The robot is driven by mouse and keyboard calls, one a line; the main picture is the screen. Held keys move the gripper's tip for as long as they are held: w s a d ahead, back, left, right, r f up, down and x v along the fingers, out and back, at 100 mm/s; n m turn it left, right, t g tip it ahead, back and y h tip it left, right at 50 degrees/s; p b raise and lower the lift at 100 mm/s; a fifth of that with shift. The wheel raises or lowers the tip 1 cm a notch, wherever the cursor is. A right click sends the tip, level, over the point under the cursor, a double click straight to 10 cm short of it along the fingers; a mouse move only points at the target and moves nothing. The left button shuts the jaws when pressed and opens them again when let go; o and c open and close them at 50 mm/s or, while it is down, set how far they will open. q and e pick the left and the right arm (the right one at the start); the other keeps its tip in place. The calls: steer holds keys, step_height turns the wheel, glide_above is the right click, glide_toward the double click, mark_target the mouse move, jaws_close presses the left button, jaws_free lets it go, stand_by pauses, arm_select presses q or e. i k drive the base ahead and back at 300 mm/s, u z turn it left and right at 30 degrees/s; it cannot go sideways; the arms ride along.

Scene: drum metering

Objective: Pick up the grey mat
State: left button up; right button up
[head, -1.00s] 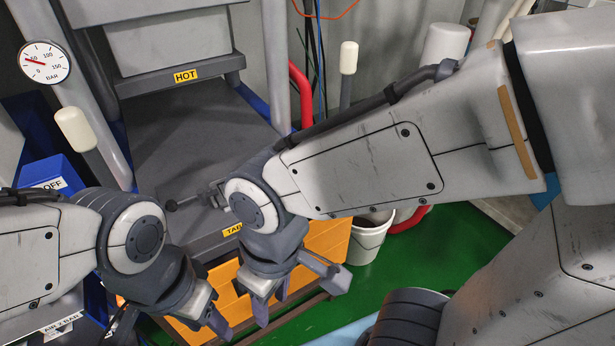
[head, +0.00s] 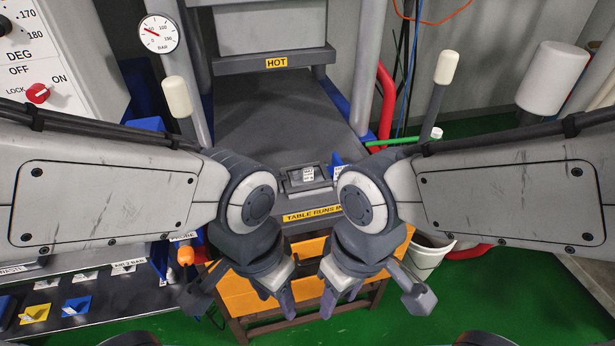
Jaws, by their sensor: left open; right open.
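I cannot pick out a grey mat for certain. The broad dark grey table (head: 270,125) under the "HOT" sign is flat and looks bare at the back. A small grey tray-like piece (head: 306,187) with a white-labelled item sits at its front, between my wrists. My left gripper (head: 276,297) is open and points down in front of the orange cabinet. My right gripper (head: 340,296) is open and points down close beside it. Neither gripper holds anything that I can see. My forearms hide parts of the table's sides.
A "TABLE RUNS IN" label (head: 312,214) marks the table's front edge, above an orange cabinet (head: 315,249). Pale-knobbed levers (head: 177,96) (head: 447,67) rise on both sides. A bench with coloured trays (head: 77,306) is at lower left, a white bucket (head: 430,258) at right.

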mark_target(309, 175)
steer(key=z, duration=1.85)
steer(key=i, duration=0.75)
steer(key=u, duration=1.9)
